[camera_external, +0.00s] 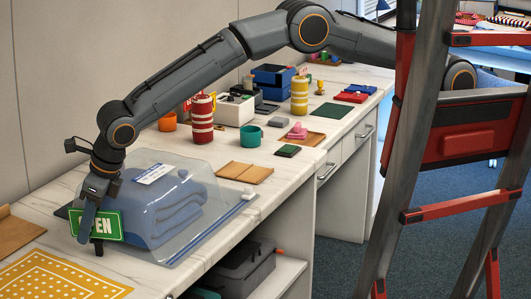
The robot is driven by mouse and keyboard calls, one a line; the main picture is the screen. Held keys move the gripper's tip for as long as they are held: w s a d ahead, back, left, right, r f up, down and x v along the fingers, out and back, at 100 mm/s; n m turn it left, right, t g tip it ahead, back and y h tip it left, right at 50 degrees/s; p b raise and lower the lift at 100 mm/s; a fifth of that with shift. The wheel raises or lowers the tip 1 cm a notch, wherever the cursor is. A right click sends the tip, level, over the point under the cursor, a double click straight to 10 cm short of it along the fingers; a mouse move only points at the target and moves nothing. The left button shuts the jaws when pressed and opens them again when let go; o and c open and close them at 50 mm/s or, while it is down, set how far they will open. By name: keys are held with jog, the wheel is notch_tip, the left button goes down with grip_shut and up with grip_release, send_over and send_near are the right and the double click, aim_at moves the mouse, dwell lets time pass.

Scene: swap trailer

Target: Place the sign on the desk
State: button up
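The green sign (111,227) with white letters reading OPEN, partly covered, is at the left of the white marble-look desk (300,175). My gripper (91,234) reaches down over it and is shut on it, with one finger across the front of the sign and a dark tip showing below its lower edge. The sign stands roughly upright in front of a clear cover (205,225) over folded blue cloth. I cannot tell whether its lower edge touches the desk.
A yellow dotted mat (60,278) and a brown folder (18,235) lie at the front left. A red-and-grey ladder (425,130) stands at the right.

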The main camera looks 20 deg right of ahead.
jog(key=p+v, duration=0.5)
jog(key=v, duration=0.7)
jog(key=shift+s+r+p, duration=0.1)
jog(key=shift+r+p, duration=0.05)
jog(key=shift+p, duration=0.15)
